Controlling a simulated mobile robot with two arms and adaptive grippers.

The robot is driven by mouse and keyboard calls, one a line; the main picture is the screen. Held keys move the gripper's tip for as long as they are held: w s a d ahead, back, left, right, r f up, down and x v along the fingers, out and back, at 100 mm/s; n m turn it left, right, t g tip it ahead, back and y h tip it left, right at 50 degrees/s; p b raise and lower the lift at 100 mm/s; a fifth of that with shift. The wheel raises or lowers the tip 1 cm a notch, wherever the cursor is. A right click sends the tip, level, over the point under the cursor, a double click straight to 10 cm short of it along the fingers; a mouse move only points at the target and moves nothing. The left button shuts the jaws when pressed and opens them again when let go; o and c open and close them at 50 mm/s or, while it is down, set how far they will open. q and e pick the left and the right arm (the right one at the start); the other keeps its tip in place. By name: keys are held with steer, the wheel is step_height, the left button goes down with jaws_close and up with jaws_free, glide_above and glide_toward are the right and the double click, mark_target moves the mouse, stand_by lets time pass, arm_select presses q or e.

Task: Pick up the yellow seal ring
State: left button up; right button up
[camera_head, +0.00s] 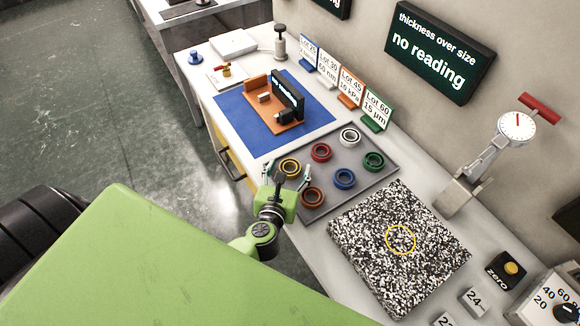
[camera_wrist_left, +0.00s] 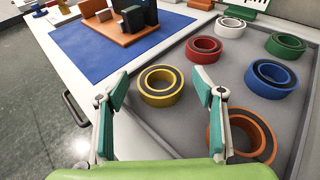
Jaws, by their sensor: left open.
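The yellow seal ring (camera_head: 298,167) lies on the grey tray (camera_head: 334,201), at its near left corner in the head view. In the left wrist view the yellow ring (camera_wrist_left: 164,101) is a thick ring with a dark inner band, lying flat. My left gripper (camera_head: 288,173) is open and empty. In the wrist view the left gripper (camera_wrist_left: 160,86) has its teal-padded fingers spread, one to each side of the yellow ring; whether they touch it cannot be told. My right gripper is not in view.
Red (camera_head: 321,152), white (camera_head: 350,136), green (camera_head: 373,161), blue (camera_head: 344,179) and orange (camera_head: 312,197) rings share the tray. A blue mat (camera_head: 240,115) with an orange fixture lies beyond. A speckled plate (camera_head: 365,250) with a yellow circle is nearer. Lot signs stand along the wall.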

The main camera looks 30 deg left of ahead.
arm_select(q)
steer(key=shift+s, duration=0.1)
steer(key=shift+c, duration=1.1)
steer(key=c, duration=1)
steer(key=shift+r, duration=0.3)
step_height(320, 180, up, 10)
steer(key=shift+f+p, duration=0.25)
steer(key=shift+p, duration=0.75)
